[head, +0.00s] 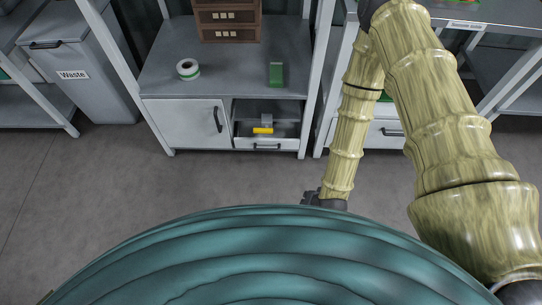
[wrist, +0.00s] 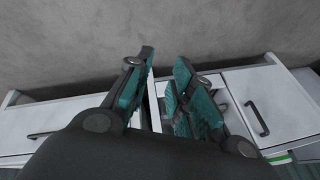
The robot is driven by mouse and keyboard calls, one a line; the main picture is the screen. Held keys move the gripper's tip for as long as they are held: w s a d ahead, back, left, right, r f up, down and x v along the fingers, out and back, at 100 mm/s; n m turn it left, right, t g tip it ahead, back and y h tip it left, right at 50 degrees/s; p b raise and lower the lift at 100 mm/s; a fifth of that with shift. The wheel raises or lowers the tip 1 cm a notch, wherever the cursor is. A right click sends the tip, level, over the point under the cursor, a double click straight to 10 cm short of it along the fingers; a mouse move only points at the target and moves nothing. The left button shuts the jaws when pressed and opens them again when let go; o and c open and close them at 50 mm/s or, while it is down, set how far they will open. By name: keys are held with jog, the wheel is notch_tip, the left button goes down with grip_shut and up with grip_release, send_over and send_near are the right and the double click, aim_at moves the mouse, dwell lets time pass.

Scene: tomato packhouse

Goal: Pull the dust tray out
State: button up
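A low white front with a dark bar handle (head: 267,146), which looks like the dust tray, sits at the bottom of an open compartment in the middle cabinet. No label on it is readable. It appears pushed in, close to flush with the cabinet. A yellow piece (head: 263,130) and a grey block (head: 267,120) show just above it. My gripper (wrist: 164,57) is open and empty in the wrist view, its teal-padded fingers apart. In the head view it is a dark shape (head: 322,198) out in front of the cabinet, apart from it and partly hidden by my body.
A white door (head: 187,124) with a handle is left of the compartment. On the cabinet top are a tape roll (head: 188,69), a green block (head: 276,74) and brown crates (head: 228,22). A waste bin (head: 88,85) stands left. The floor (head: 120,200) in front is clear.

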jog(key=w+a+f+m+t+b, duration=0.3)
jog(key=w+a+f+b, duration=0.1)
jog(key=w+f+b, duration=0.3)
jog(key=w+a+f+m+t+b, duration=0.2)
jog(key=w+a+f+m+b, duration=0.15)
jog(key=w+f+b, duration=0.3)
jog(key=m+t+h+b, duration=0.2)
jog(key=m+t+b, duration=0.45)
jog(key=b, duration=0.65)
send_near(271, 150)
jog(key=shift+m+g, duration=0.35)
jog(key=shift+m, duration=0.15)
jog(key=shift+b+x, duration=2.45)
jog(key=shift+x, duration=2.95)
jog(key=shift+a+r, duration=0.1)
jog(key=shift+c, duration=0.2)
grip_shut()
